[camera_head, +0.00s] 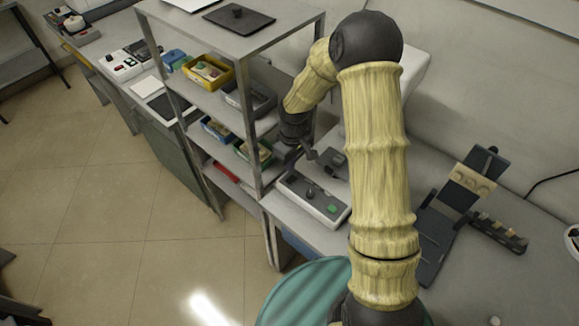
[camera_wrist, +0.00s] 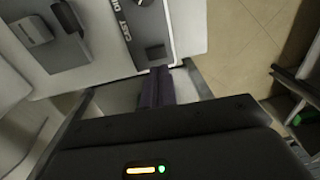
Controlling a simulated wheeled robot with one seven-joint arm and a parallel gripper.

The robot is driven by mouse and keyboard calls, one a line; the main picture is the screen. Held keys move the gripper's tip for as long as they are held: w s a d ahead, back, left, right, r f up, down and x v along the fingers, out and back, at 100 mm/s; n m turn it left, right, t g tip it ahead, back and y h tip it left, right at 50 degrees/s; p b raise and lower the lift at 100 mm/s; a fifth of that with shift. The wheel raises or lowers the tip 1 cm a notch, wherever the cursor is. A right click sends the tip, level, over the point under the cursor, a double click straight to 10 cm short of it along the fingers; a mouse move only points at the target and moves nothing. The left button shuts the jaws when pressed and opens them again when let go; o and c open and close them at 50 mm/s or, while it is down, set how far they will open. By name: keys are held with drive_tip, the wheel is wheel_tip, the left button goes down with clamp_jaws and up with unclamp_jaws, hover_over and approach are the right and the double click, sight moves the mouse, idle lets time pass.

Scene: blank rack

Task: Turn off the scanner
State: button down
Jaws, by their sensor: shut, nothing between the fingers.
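A low grey control box (camera_head: 315,198) with a dark knob, a green button and a raised dark part stands on the bench just right of the shelf rack in the head view. I cannot tell for certain that it is the scanner. My gripper (camera_head: 308,153) hangs above its far end, fingers shut and empty.
The metal shelf rack (camera_head: 256,128) stands close left of my gripper, holding a yellow bin (camera_head: 207,72) and other bins. A dark stand (camera_head: 468,180) is on the bench to the right. Another white device (camera_head: 121,65) sits on the far left bench.

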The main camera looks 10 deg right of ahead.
wheel_tip(320, 180, up, 9)
drive_tip(key=b, duration=0.1)
drive_tip(key=shift+w+d, duration=0.15)
drive_tip(key=shift+w, duration=0.05)
drive_tip(key=shift+f, duration=0.1)
drive_tip(key=s+d+r+m+t, duration=0.1)
drive_tip(key=s+d+r+m, duration=0.1)
drive_tip(key=s, duration=0.6)
drive_tip(key=s+d+r+m+t, duration=0.2)
drive_tip(key=s+d+m, duration=0.3)
drive_tip(key=s, duration=0.4)
drive_tip(key=shift+s+d+r+m, duration=0.15)
drive_tip(key=shift+s+r+m, duration=0.15)
drive_tip(key=shift+r+m, duration=0.35)
